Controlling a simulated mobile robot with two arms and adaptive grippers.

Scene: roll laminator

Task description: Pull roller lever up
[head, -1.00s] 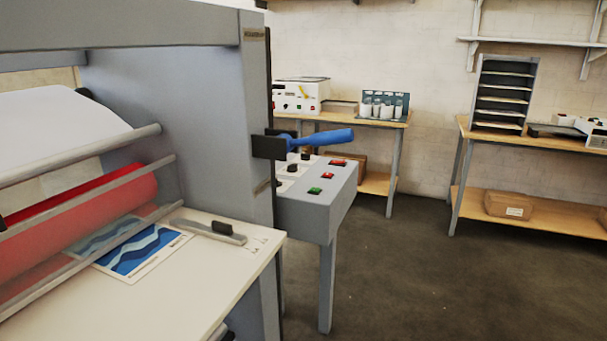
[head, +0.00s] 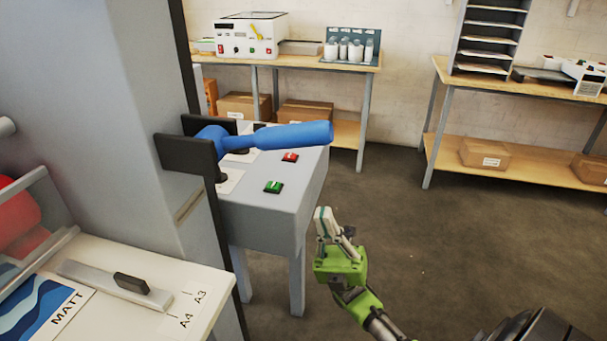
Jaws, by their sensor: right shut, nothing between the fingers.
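The roller lever (head: 290,135) is a blue handle on the side of the grey laminator (head: 110,90). It sticks out to the right, nearly level, from a black bracket (head: 185,152). My right gripper (head: 323,213), green with pale fingers, is at the lower middle, below the lever's free end and apart from it. Its fingers are together and hold nothing. My left gripper is not in view.
A grey control box (head: 280,195) with red and green buttons stands under and behind the lever. The feed table (head: 190,280) with a sliding guide is at lower left. Workbenches (head: 300,62) line the back wall. The floor to the right is clear.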

